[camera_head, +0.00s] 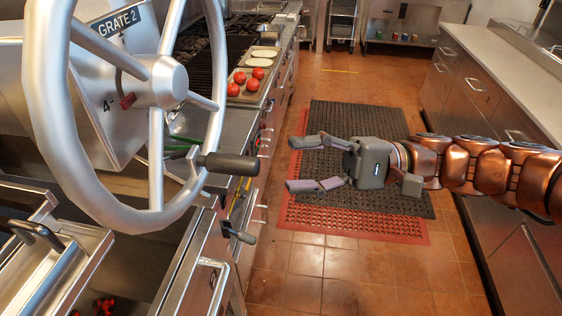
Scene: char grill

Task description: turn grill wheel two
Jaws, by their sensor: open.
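The grill wheel (156,120) is a large silver hand wheel with spokes, close up at the left of the view. Its hub sits on a metal housing with a "GRATE 2" label (120,20). A red pointer (128,100) shows near the number 4 behind the spokes. A dark crank handle (228,163) sticks out to the right from the wheel's lower right rim. My gripper (307,165) is open and empty, to the right of the handle and apart from it, with its two fingers pointing left toward the wheel.
A tray of tomatoes (247,85) and plates (262,57) lie on the counter behind the wheel. A second dark handle (240,236) sits lower down. Black and red floor mats (330,225) lie in the aisle. A counter with drawers (470,80) lines the right.

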